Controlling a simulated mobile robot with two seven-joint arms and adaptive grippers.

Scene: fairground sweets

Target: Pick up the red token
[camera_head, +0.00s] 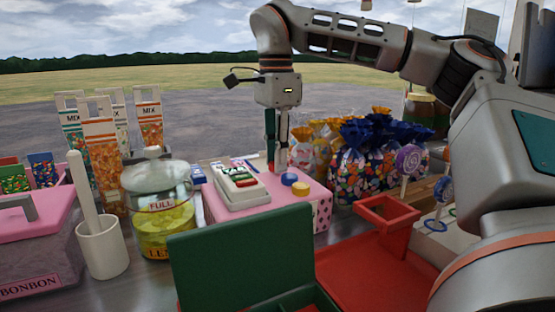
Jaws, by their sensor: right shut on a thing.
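My right gripper (276,166) points straight down over the pink polka-dot box (318,212), and its fingers are closed. It is shut on the red token, of which only a small reddish bit shows at the fingertips, low over the box top. My left gripper is not in view.
A lemon jar (160,210) stands left, and wrapped sweet bags (365,165) stand right. An open green lid (245,262) and red tray (370,275) fill the front.

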